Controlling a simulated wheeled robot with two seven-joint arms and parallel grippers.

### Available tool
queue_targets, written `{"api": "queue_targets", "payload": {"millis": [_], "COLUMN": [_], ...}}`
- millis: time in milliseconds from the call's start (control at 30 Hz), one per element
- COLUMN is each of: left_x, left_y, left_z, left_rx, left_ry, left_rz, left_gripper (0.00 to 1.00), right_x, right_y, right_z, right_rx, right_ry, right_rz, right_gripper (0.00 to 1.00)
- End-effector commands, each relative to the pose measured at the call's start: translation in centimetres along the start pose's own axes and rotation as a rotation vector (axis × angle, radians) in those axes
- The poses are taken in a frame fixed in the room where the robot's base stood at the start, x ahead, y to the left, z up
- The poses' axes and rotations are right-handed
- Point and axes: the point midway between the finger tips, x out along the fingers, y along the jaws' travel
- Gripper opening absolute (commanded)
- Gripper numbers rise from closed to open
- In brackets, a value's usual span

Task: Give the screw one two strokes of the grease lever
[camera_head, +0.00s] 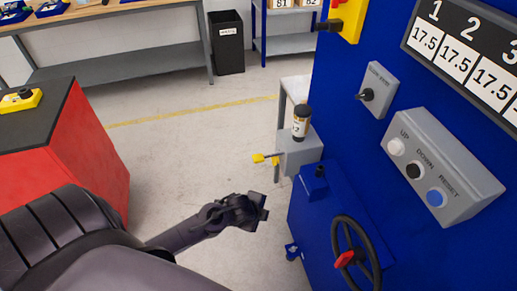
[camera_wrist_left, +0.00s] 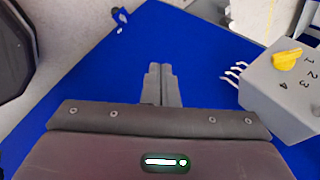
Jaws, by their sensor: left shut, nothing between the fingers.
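The grey grease unit (camera_head: 297,152) is on the left side of the blue machine in the head view, with a dark-capped cartridge (camera_head: 301,122) on top. In the left wrist view the shut fingers (camera_wrist_left: 161,72) point at a blue surface. There a grey box (camera_wrist_left: 285,95) carries a yellow pointer knob (camera_wrist_left: 288,60), near the number 1, and several thin pipes (camera_wrist_left: 235,74). The right gripper is not in view.
The blue machine (camera_head: 335,95) carries a handwheel (camera_head: 355,255), a button box (camera_head: 440,165) and a small switch box (camera_head: 377,90). A red cabinet (camera_head: 85,150) stands at left. A bin (camera_head: 227,45) and benches are behind. Floor between is clear.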

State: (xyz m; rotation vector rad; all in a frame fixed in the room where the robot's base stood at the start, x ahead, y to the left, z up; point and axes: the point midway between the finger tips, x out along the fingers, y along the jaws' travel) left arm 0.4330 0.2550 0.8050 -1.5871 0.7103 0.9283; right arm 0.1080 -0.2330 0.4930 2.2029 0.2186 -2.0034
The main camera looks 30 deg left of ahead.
Motion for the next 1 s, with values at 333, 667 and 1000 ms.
{"api": "queue_targets", "payload": {"millis": [333, 667, 1000], "left_x": [-10.5, -15.8, -16.1], "left_y": [-16.7, -21.4, -21.6], "left_z": [1.5, 3.4, 3.5], "left_rx": [1.66, 2.541, 2.613], "left_ry": [-0.107, -0.252, -0.263], "left_rz": [-0.275, -0.273, -0.268], "left_gripper": [0.0, 0.0, 0.0], "right_x": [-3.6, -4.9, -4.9], "right_y": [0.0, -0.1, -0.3], "right_z": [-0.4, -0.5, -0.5], "right_rx": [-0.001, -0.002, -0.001], "right_ry": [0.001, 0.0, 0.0], "right_rz": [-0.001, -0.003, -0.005], "right_gripper": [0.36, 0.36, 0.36]}}
